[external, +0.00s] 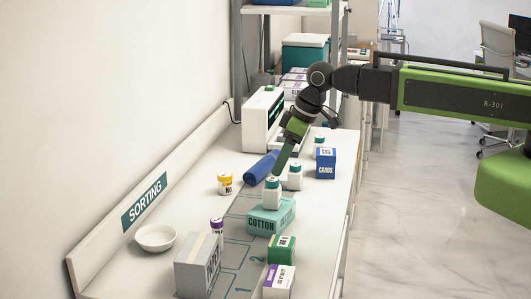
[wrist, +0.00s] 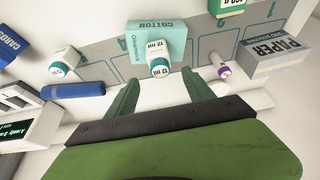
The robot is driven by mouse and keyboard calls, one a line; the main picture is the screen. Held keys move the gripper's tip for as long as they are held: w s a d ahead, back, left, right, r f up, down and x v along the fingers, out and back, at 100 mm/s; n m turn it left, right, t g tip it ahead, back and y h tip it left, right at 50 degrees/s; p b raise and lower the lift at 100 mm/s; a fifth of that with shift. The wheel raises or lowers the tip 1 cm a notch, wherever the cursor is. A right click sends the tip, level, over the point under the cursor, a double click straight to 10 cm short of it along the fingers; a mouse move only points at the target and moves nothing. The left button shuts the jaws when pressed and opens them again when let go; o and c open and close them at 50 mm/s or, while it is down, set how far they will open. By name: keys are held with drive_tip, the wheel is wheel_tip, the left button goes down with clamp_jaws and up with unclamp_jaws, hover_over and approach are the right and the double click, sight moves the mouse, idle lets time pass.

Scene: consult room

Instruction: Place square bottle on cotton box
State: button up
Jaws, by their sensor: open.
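A white square bottle (external: 272,196) with a teal cap appears upright on top of the teal cotton box (external: 264,223). In the wrist view the bottle (wrist: 159,63) overlaps the near edge of the cotton box (wrist: 170,38). My gripper (external: 277,172) is just above and behind the bottle in the external view, its fingers pointing down. In the wrist view my gripper (wrist: 158,76) is open, with one finger on each side and the bottle just beyond the tips. I see no finger touching the bottle.
Another white teal-capped bottle (external: 295,177), a blue roll (external: 261,168) and a blue cards box (external: 326,163) stand close by. Bench room is free at left.

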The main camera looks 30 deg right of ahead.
drive_tip(key=shift+s+d+r, duration=0.15)
drive_tip(key=shift+d+r, duration=0.05)
drive_tip(key=shift+r, duration=0.35)
drive_tip(key=shift+d, duration=0.1)
drive_tip(key=d+f+m+g+h, duration=0.25)
drive_tip(key=d+m, duration=0.65)
drive_tip(key=d, duration=3)
wheel_tip(320, 180, down, 6)
drive_tip(key=b, duration=0.6)
drive_tip(key=shift+s+g+h+b, duration=0.25)
drive_tip(key=shift+g+h+b, duration=0.1)
